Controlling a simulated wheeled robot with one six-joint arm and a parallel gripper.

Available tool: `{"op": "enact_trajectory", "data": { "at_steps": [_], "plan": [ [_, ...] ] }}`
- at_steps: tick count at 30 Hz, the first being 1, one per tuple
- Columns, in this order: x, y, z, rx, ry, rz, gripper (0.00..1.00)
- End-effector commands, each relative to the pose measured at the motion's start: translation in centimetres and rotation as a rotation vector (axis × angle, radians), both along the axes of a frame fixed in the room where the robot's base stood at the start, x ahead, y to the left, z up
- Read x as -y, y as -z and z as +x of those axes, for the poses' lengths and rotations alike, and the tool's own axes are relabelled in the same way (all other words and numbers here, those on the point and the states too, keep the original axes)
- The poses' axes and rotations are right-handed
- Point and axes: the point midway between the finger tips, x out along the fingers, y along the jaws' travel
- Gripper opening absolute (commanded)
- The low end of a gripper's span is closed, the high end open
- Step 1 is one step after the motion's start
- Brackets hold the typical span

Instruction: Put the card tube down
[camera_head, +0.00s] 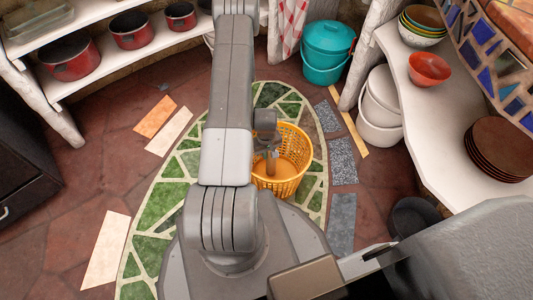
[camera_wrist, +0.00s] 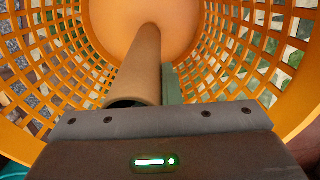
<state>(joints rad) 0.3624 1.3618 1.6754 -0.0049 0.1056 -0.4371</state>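The card tube (camera_wrist: 138,68) is a brown hollow tube inside the orange slatted basket (camera_wrist: 235,62). In the wrist view it runs from a dark open end near my gripper toward the basket's floor, slightly tilted. In the head view the tube (camera_head: 270,163) shows small inside the basket (camera_head: 288,180), below my wrist. My gripper (camera_wrist: 168,95) is over the basket, with one greenish-grey finger close along the tube's right side. The other finger is hidden, so whether it grips the tube does not show. Whether the tube's lower end touches the floor is unclear.
The basket stands on a green mosaic oval (camera_head: 160,222) in the floor. A teal bucket (camera_head: 326,50) and white pots (camera_head: 380,105) stand behind right. A white counter (camera_head: 440,125) with bowls and plates is at right, and a shelf (camera_head: 110,72) with red pots at left.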

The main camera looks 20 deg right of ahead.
Motion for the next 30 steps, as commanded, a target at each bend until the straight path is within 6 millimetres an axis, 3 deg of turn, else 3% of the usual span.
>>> {"op": "enact_trajectory", "data": {
  "at_steps": [5, 9, 20, 25, 30],
  "plan": [
    [0.0, 0.3, 0.0, 0.000, 0.000, 0.000, 0.00],
    [0.0, 0.3, 0.0, 0.000, 0.000, 0.000, 0.26],
    [0.0, -0.1, 0.0, 0.000, 0.000, 0.000, 0.26],
    [0.0, -1.6, 0.0, 0.000, 0.000, 0.000, 0.26],
    [0.0, -5.9, 0.1, 0.003, 0.000, -0.002, 0.26]
  ]
}}
